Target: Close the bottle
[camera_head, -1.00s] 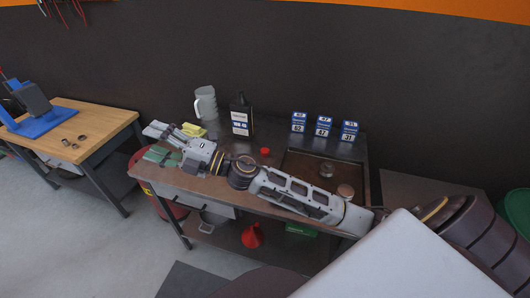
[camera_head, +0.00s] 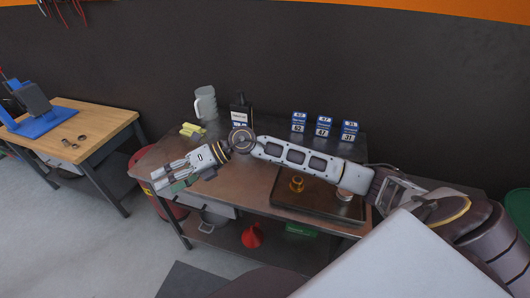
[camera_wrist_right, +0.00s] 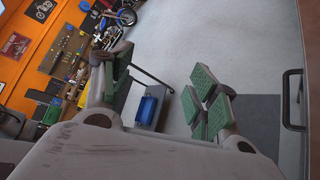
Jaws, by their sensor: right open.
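The black bottle (camera_head: 239,106) with a white label stands upright at the back of the dark workbench (camera_head: 225,190). My right arm hides its lower part, and whether its mouth is bare is too small to tell. The small red cap does not show now; my arm lies across where it was. My right gripper (camera_head: 168,178) is open and empty over the left front corner of the bench, well left of and nearer than the bottle. My left gripper is not in view.
A grey jug (camera_head: 205,103) and yellow block (camera_head: 192,129) stand left of the bottle. Blue-and-white boxes (camera_head: 323,127) stand at back right. A dark tray (camera_head: 325,206) holds a golden ring part (camera_head: 297,183) and a tin (camera_head: 344,194). A red funnel (camera_head: 251,235) is below.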

